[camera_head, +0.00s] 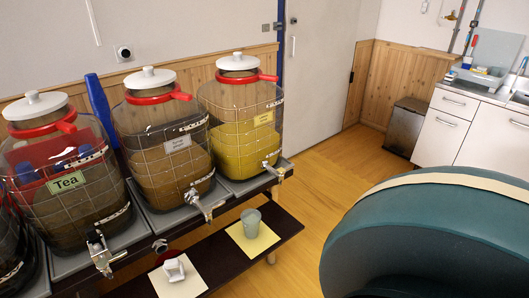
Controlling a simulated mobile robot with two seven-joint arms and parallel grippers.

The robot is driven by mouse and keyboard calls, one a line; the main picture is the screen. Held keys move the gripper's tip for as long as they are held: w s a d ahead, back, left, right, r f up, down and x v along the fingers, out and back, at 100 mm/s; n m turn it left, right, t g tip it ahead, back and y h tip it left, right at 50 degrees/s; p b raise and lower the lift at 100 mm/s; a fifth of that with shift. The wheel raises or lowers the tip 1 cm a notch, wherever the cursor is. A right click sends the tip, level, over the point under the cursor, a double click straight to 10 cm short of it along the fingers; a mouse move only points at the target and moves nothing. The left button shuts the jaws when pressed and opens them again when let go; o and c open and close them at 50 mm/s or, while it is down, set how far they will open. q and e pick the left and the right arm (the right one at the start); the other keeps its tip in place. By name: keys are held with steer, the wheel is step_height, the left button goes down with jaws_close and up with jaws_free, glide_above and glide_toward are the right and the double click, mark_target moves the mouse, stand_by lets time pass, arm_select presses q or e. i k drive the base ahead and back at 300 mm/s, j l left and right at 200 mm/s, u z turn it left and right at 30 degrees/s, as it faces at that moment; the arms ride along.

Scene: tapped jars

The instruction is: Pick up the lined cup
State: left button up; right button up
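A small grey-green cup (251,222) stands upright on a pale yellow sheet (262,240) on the low dark shelf in front of the jars. It is too small to tell for certain whether it has lines. A white object (174,270) of unclear shape sits on a cream sheet (190,287) to its left. A small dark red item with a pale rim (160,245) is partly hidden behind that. Neither of my grippers is in view.
Several large glass jars with white lids and metal taps stand on a dark rack; one is labelled Tea (67,181). The taps (198,204) overhang the low shelf (285,222). A large teal rounded form (430,245) blocks the lower right. Wooden floor (335,175) is clear between.

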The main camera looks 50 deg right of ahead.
mark_target(250, 217)
steer(key=z, duration=1.4)
